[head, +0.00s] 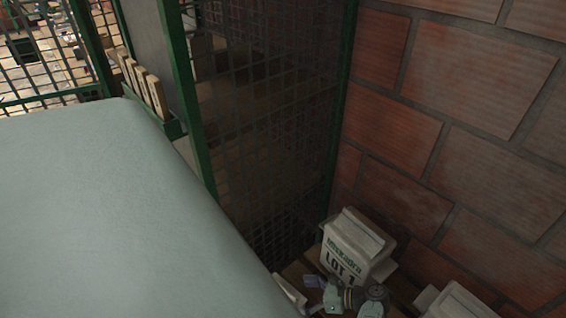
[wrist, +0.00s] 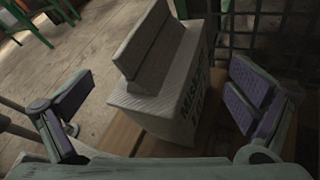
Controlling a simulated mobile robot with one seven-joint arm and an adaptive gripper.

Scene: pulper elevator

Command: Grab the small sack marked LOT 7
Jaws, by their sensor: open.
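A small whitish sack (head: 350,246) with a folded top stands upright by the brick wall at the lower right of the head view. Its dark print reads LOT and a last character that I cannot read surely. It also fills the middle of the wrist view, where the same sack (wrist: 158,108) shows its print on its right side. My gripper (wrist: 165,95) is open, with one purple-padded finger on each side of the sack and gaps between. In the head view my gripper (head: 343,294) is low, in front of the sack, partly cut off by the picture's edge.
Another whitish sack or block (head: 455,303) lies at the lower right edge. The sack stands on wooden boards (head: 296,273). A green-framed mesh cage (head: 265,140) rises behind it, and a brick wall (head: 455,130) closes the right side.

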